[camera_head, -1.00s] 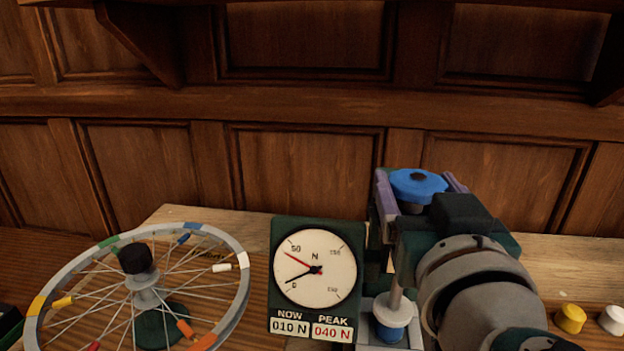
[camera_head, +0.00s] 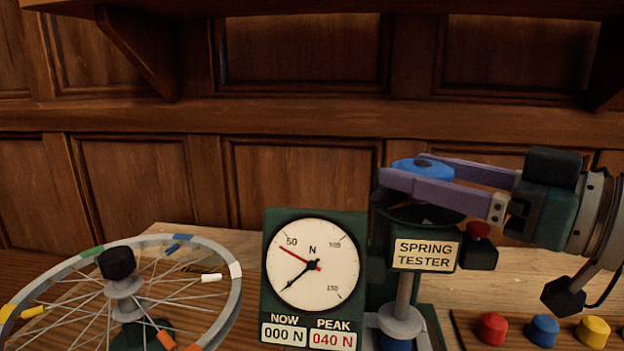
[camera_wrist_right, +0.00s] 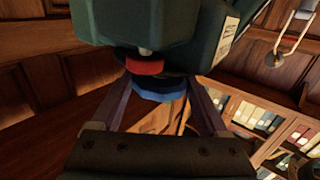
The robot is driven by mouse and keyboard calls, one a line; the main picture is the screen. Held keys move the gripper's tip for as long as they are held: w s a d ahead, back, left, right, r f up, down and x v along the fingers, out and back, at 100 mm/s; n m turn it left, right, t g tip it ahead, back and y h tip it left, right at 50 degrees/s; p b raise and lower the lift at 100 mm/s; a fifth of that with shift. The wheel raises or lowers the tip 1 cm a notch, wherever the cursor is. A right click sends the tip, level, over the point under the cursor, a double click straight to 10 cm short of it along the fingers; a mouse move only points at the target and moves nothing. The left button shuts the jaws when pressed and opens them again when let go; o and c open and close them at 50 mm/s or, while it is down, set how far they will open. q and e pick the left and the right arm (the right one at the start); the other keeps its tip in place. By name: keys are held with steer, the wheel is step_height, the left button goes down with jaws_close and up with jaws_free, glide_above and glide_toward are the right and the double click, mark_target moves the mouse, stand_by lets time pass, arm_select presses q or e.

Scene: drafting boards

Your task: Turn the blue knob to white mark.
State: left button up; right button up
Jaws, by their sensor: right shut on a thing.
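The blue knob (camera_head: 408,168) sits on top of the dark green spring tester (camera_head: 376,250). My right gripper (camera_head: 418,175) reaches in from the right, its two purple fingers on either side of the knob and shut on it. In the right wrist view the knob (camera_wrist_right: 160,92) shows as a blue rim between the fingers, partly hidden by the tester's body. I cannot make out a white mark around the knob. The gauge (camera_head: 312,266) reads NOW 000 N and PEAK 040 N. My left gripper is not in view.
A spoked wheel (camera_head: 232,300) with coloured tags stands at the left. A red button (camera_head: 479,230) sits on the tester's right side, below my gripper. Red (camera_head: 492,328), blue (camera_head: 544,330) and yellow (camera_head: 592,331) pieces stand at the front right. Wood panelling closes the back.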

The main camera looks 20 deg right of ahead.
steer(key=n+g+y, duration=0.1)
steer(key=y, duration=0.1)
steer(key=n+g+y+b, duration=0.1)
steer(key=n, duration=0.1)
steer(key=shift+w+d+f+y, duration=0.1)
steer(key=shift+d+f+y, duration=0.05)
steer(key=shift+y, duration=0.25)
steer(key=n+g+y+b, duration=0.4)
steer(key=g+b, duration=0.1)
steer(key=b, duration=0.1)
steer(key=shift+w+d+n+y, duration=0.1)
steer(key=shift+n+y, duration=0.2)
steer(key=shift+y, duration=0.1)
steer(key=n+g+y+b, duration=0.1)
steer(key=g+b, duration=0.1)
steer(key=shift+n+g, duration=0.3)
steer(key=shift+n+g+y+b, duration=0.4)
steer(key=shift+g, duration=0.6)
steer(key=o, duration=1.2)
steer(key=shift+o, duration=0.2)
